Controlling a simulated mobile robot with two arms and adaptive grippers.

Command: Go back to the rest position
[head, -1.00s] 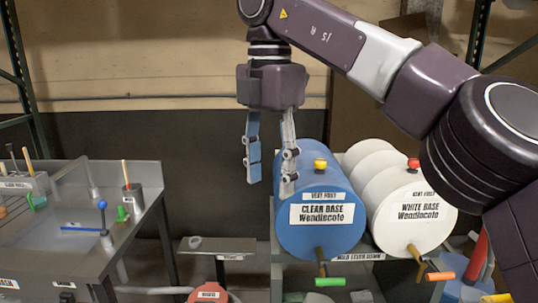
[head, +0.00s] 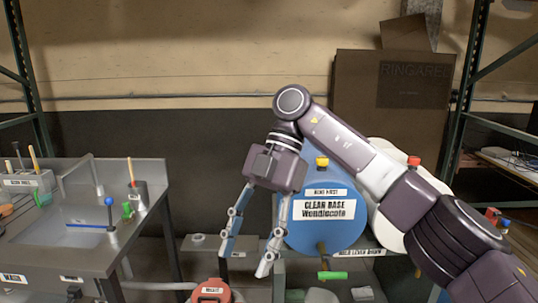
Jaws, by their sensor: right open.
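My right gripper (head: 246,264) hangs in the middle of the head view, pointing down. It is open and empty, with its two fingers spread apart. It is in front of and to the left of the blue drum labelled CLEAR BASE (head: 346,232), and one finger overlaps the drum's left edge in the picture. My right arm comes in from the lower right and crosses in front of the white drum (head: 392,232), hiding most of it. My left gripper is not in view.
A grey sink bench (head: 140,226) with a blue-knobbed lever (head: 109,214) and green pieces stands at the left. A red round container (head: 211,292) is at bottom centre. A cardboard box (head: 365,95) stands behind the drums. Green shelving posts (head: 468,80) frame the right.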

